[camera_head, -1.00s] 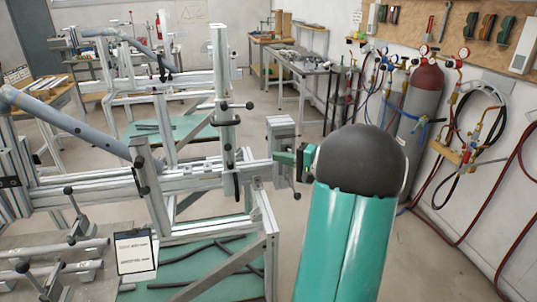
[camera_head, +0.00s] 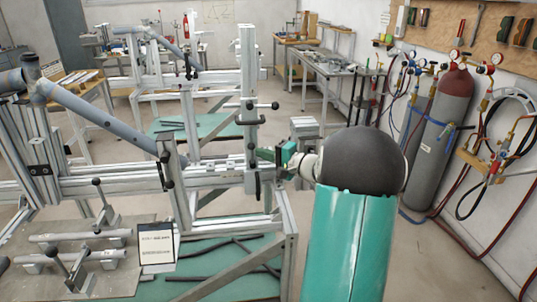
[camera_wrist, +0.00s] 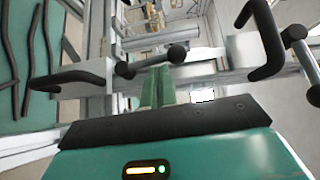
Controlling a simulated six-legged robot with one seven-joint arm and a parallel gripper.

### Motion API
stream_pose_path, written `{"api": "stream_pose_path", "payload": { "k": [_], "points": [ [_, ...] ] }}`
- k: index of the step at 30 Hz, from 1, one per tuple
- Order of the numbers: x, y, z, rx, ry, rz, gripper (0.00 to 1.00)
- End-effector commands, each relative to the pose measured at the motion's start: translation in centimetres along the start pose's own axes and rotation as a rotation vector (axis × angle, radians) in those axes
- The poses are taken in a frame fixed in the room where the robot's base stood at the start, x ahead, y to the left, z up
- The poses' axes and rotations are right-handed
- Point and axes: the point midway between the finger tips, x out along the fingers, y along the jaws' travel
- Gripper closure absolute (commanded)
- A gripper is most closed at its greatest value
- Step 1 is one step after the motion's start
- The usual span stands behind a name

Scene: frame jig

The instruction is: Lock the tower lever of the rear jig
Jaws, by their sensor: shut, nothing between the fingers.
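The jig's upright aluminium tower (camera_head: 249,85) stands right of centre in the head view. A black ball-ended lever (camera_head: 262,105) sticks out sideways from it, and a dark handle hangs lower on its carriage (camera_head: 252,178). My gripper (camera_head: 268,155) is beside the tower's lower right side, its fingertips partly hidden there. In the wrist view my green fingers (camera_wrist: 158,85) are together and empty. A black lever with a ball at each end (camera_wrist: 150,60) lies just beyond their tips. Curved black handles (camera_wrist: 75,77) (camera_wrist: 264,40) flank it. I cannot tell whether the fingers touch the lever.
A long grey-blue tube (camera_head: 105,118) slopes across the jig at left. Clamps (camera_head: 100,205) stand on the plate in front. Another frame stands behind. Gas cylinders (camera_head: 440,115) and hoses line the right wall. Floor is clear behind my arm.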

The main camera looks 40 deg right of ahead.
Motion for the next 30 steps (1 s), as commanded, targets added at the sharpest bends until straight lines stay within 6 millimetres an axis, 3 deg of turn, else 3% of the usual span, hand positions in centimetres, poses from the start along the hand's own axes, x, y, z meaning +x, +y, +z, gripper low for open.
{"api": "stream_pose_path", "payload": {
  "k": [30],
  "points": [
    [0.47,-0.58,0.47,-0.102,-0.002,0.114,1.00]
  ]
}}
